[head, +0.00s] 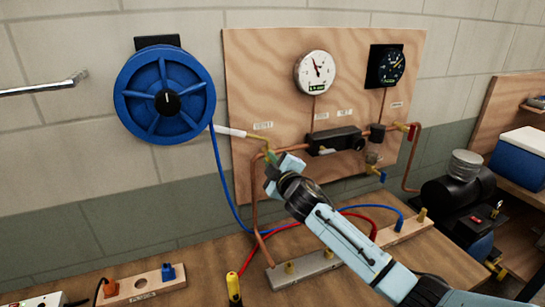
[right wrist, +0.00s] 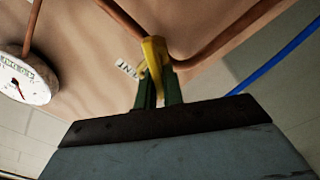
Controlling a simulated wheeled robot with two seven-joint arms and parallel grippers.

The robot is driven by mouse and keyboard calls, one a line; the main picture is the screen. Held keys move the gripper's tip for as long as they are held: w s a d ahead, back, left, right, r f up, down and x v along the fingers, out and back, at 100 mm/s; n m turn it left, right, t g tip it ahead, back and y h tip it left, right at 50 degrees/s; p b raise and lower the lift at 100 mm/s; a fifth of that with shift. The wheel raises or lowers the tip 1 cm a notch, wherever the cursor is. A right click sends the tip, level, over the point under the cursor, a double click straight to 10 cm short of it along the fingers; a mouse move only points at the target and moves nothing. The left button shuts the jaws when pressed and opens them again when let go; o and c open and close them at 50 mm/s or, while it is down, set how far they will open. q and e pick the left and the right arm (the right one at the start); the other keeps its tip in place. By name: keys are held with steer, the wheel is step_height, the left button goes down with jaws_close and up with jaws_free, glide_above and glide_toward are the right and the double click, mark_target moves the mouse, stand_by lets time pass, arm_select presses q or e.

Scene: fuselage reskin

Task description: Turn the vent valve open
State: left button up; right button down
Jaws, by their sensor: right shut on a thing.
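The vent valve's yellow handle (right wrist: 154,52) shows in the right wrist view beside the copper pipe, with part of a label behind it. My right gripper (head: 273,166) reaches up to the left part of the wooden panel, just below the vent label (head: 262,125) in the head view. In the right wrist view its green fingers (right wrist: 158,88) are shut on the yellow handle, one on each side. In the head view the gripper hides most of the valve, so I cannot tell the handle's exact angle there. My left gripper is not in view.
The plywood panel (head: 245,75) carries a white gauge (head: 316,72), a black gauge (head: 386,66) and copper pipes. A blue hose reel (head: 140,85) hangs at left. Blue and red hoses cross the bench (head: 215,285) near a metal manifold (head: 305,270). A black compressor (head: 450,195) stands right.

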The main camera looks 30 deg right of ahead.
steer(key=n, duration=0.3)
steer(key=f+n+p, duration=0.1)
steer(key=n, duration=0.2)
steer(key=shift+a, duration=0.1)
steer(key=shift+n, duration=0.4)
steer(key=c, duration=1.5)
jaws_free()
steer(key=shift+s, duration=0.15)
steer(key=s, duration=1.3)
steer(key=shift+a+b, duration=0.35)
steer(key=shift+a, duration=0.05)
steer(key=shift+s, duration=0.1)
